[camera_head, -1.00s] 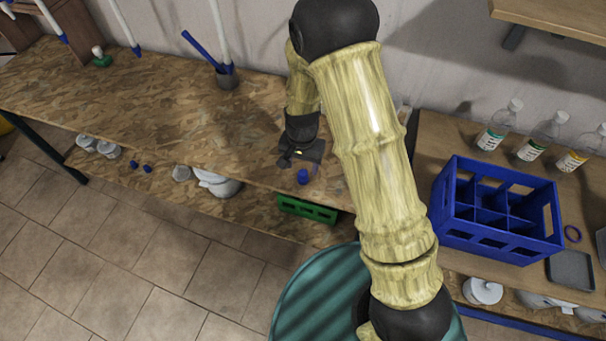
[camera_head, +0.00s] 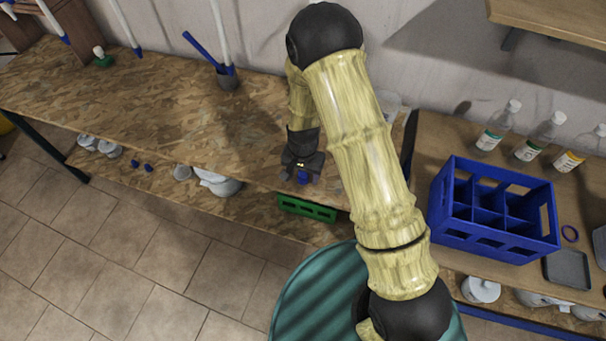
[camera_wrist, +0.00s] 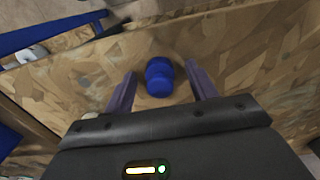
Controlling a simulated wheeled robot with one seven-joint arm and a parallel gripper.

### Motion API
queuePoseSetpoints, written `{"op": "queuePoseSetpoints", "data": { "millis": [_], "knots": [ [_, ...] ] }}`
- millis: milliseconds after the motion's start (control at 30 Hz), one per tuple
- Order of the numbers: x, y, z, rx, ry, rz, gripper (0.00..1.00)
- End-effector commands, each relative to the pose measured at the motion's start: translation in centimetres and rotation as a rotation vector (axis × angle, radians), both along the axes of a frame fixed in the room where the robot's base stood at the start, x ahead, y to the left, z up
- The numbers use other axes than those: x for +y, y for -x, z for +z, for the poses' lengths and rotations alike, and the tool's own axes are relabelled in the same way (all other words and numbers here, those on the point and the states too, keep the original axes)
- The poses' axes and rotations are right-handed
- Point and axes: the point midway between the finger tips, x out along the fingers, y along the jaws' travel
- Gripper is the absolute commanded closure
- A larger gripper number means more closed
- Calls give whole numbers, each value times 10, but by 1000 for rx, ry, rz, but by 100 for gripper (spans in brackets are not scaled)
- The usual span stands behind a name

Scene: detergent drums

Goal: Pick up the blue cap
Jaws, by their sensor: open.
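The blue cap (camera_head: 303,177) is on the wooden workbench (camera_head: 150,110), close to its front edge. In the wrist view the blue cap (camera_wrist: 159,77) shows as a stepped round shape between my two fingers. My gripper (camera_head: 301,175) is over the bench at the cap. In the wrist view my gripper (camera_wrist: 163,88) is open, with one finger on each side of the cap and a visible gap to each. Part of the cap is hidden by my gripper in the head view.
A green crate (camera_head: 307,208) sits below the bench edge. A blue divided crate (camera_head: 495,210) stands on the right-hand table, with several bottles (camera_head: 527,148) behind it. The bench left of my gripper is clear.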

Motion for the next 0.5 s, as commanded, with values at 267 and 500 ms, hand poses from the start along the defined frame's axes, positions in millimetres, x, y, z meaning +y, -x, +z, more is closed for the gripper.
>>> {"op": "queuePoseSetpoints", "data": {
  "millis": [267, 500],
  "knots": [
    [0, 0, 0, 0, 0, 0, 70],
    [0, 0, 0, 0, 0, 0, 91]
  ]
}}
